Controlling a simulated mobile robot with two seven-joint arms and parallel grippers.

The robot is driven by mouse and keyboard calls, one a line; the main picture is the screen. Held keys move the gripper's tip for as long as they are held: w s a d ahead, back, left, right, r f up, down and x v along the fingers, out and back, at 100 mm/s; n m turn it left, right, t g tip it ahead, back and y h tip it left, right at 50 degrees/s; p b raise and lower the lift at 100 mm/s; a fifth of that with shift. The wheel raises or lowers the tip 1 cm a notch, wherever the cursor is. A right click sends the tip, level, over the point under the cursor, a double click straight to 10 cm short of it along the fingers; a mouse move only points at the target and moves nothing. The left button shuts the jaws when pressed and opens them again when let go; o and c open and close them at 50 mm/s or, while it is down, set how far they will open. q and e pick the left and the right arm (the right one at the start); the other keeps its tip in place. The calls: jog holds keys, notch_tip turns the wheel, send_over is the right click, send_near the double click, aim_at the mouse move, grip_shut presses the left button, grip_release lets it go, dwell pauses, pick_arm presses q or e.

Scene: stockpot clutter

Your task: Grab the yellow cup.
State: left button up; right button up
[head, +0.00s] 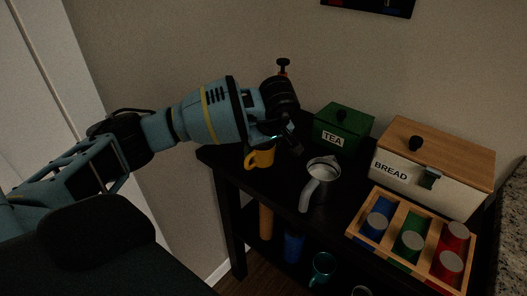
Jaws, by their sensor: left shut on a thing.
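The yellow cup (262,158) stands near the left end of the dark shelf top, with its handle towards the left. Its upper part is partly hidden by my left arm and gripper. My left gripper (282,142) comes in from the left, reaches down at the cup and is shut on it. The exact contact of the fingers is dark and hard to see. The cup looks upright and at the level of the shelf top. My right gripper is not in view.
A metal pitcher (319,176) stands just right of the cup. Behind are a green TEA box (341,127) and a BREAD box (431,172). A wooden tray (403,215) with several coloured cans is at the right. More vessels, including a teal cup (322,268), sit on a lower shelf.

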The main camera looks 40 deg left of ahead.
pick_arm(q)
jog(key=s+d, duration=0.2)
jog(key=s, duration=0.4)
jog(key=s+d+r, duration=0.1)
jog(key=s+d, duration=0.2)
jog(key=s, duration=0.4)
jog(key=shift+s+r, duration=0.2)
jog(key=shift+s, duration=0.1)
